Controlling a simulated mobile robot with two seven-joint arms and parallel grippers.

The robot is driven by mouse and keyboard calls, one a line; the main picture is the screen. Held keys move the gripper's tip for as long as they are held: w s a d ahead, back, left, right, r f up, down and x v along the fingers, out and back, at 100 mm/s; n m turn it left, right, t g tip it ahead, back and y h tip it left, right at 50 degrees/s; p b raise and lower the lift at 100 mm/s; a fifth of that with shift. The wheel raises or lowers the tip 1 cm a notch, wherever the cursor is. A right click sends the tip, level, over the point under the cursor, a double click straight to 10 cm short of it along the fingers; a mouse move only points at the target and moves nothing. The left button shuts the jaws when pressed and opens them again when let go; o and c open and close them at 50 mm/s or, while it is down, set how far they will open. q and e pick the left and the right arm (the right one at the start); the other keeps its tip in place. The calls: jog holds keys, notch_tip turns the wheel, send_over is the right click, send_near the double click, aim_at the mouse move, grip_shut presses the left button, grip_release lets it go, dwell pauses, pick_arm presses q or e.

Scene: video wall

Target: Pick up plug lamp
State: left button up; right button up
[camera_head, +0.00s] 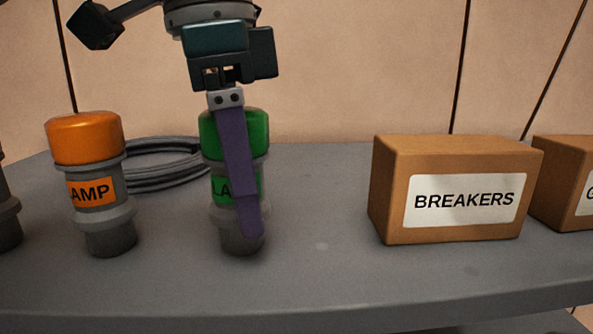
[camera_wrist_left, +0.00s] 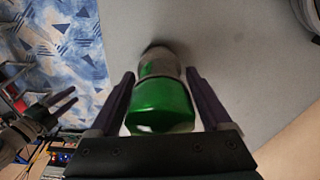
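The plug lamp with a green cap (camera_head: 255,125) stands upright on the grey table, its label partly hidden behind a purple finger of my left gripper (camera_head: 245,225). In the left wrist view the green lamp (camera_wrist_left: 163,105) lies between the two fingers of my left gripper (camera_wrist_left: 162,95), which are open with a narrow gap on each side. A second plug lamp with an orange cap (camera_head: 86,140) stands to the left. My right gripper is not in the head view; a dark forked shape at the left of the wrist view may be it, unclear.
A cardboard box marked BREAKERS (camera_head: 450,190) stands to the right, with another box (camera_head: 570,180) at the edge. A grey cable coil (camera_head: 160,165) lies behind the lamps. The table (camera_head: 320,215) is bare between the green lamp and the BREAKERS box.

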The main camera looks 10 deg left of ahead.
pick_arm(q)
grip_shut()
dwell(0.4)
